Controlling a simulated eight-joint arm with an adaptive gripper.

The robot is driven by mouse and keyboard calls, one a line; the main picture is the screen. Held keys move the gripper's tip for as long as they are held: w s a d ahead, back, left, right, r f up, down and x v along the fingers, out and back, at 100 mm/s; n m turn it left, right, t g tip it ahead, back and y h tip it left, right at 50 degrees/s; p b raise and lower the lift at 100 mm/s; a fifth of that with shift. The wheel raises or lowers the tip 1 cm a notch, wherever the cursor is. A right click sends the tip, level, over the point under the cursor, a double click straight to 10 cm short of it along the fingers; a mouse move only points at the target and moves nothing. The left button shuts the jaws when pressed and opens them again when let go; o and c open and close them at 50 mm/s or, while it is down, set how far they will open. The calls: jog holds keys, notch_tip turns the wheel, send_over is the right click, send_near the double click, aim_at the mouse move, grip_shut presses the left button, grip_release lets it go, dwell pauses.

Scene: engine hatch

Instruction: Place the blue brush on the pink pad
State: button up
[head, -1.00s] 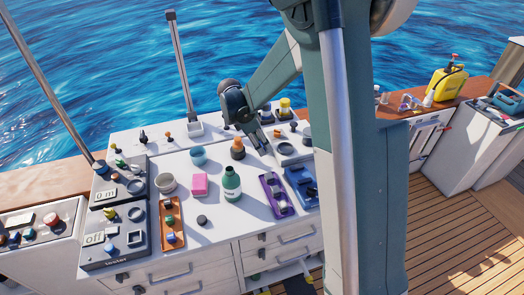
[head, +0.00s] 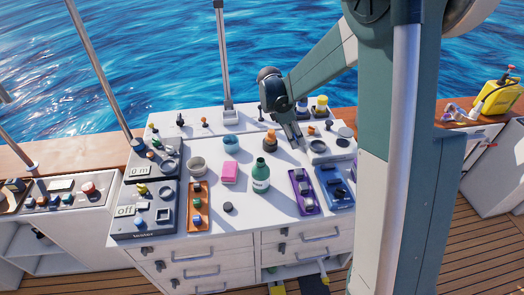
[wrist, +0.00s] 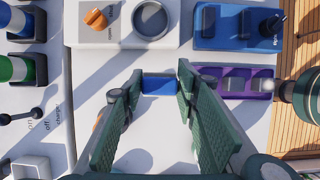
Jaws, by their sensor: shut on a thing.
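The pink pad (head: 230,172) lies on the white bench top, left of the green bottle, in the head view. My gripper (head: 299,146) is over the back right part of the bench, to the right of and behind the pad. In the wrist view its fingers (wrist: 158,84) are shut on a small blue block-like piece, the blue brush (wrist: 159,86). Only its blue part shows between the fingertips. I cannot make the brush out in the head view. The pad is not seen in the wrist view.
A green bottle (head: 262,181) stands right of the pad, and an orange-topped jar (head: 270,142) behind it. A grey bowl (head: 197,165) is left of the pad. A purple tray (head: 317,209) and a blue tray (head: 348,205) lie to the right. A dark puck (head: 228,207) lies in front.

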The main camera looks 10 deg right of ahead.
jog(key=shift+a, duration=0.15)
jog(key=a+r+n+p, duration=0.2)
jog(key=a+r+p, duration=0.1)
jog(key=a, duration=1.1)
jog(key=r+n+t+p, duration=0.2)
jog(key=n+p, duration=0.1)
send_over(233, 167)
jog(key=a, duration=0.2)
jog(key=shift+s+d, duration=0.15)
jog(key=shift+s, duration=0.15)
jog(key=shift+f, duration=0.15)
jog(key=shift+f, duration=2.85)
jog(key=shift+f, duration=2.05)
jog(key=shift+f, duration=0.15)
